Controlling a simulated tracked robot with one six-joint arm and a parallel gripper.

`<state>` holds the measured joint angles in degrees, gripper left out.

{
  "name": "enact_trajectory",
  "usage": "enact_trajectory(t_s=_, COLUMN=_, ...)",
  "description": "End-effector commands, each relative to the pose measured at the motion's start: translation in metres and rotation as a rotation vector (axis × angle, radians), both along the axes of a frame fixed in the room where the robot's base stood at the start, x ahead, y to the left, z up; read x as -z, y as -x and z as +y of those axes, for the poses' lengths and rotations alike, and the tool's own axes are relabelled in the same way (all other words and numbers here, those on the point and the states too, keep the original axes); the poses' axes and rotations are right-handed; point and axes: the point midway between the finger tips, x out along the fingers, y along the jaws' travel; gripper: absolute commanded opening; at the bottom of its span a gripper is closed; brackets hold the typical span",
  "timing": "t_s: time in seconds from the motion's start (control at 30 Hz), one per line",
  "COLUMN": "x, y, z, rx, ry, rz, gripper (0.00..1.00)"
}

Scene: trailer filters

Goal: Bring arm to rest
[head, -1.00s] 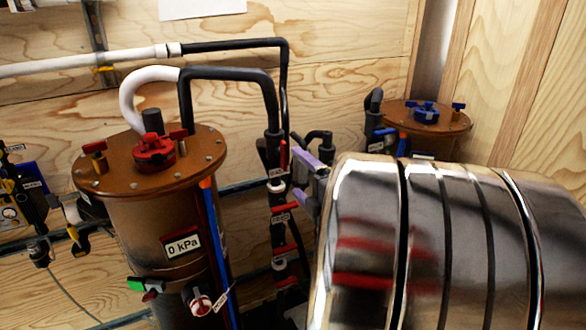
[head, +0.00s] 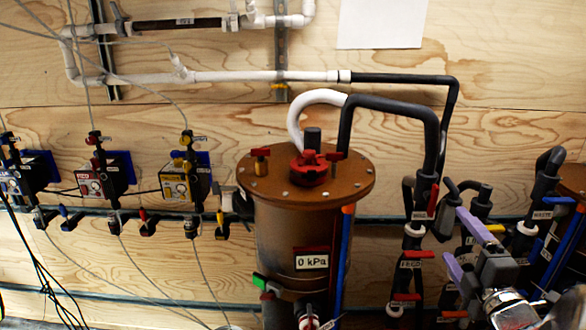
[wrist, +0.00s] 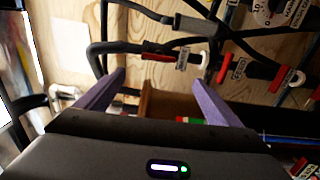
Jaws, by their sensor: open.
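My gripper (head: 456,238) shows at the lower right of the head view, with two purple fingers pointing up and left. The fingers are spread apart. In the wrist view my gripper (wrist: 159,82) also has its fingers wide apart, with nothing held between them. Behind it are dark pipes and red-handled valves (wrist: 160,57). In the head view the fingers overlap the pipes right of the brown filter vessel (head: 275,235); whether they touch anything cannot be told. Most of my arm is out of view or cut off at the lower right.
The vessel has a red cap (head: 308,167) and a "0 kPa" label (head: 312,261). Black pipes and labelled valves (head: 410,256) crowd close to my gripper. Several small pumps (head: 183,181) line the left wall. A white sheet (head: 381,22) hangs on the plywood above.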

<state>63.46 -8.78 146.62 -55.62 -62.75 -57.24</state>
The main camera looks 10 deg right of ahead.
Motion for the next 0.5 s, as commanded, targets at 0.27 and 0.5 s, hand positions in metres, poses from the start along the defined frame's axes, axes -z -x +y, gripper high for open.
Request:
enact_trajectory(t_s=0.27, x=-0.003, y=-0.015, z=0.003, rx=0.025, ry=-0.062, rz=0.02, gripper=0.88)
enact_trajectory(t_s=0.5, x=-0.01, y=-0.044, z=0.016, rx=0.105, ry=-0.243, rz=0.056, gripper=0.88)
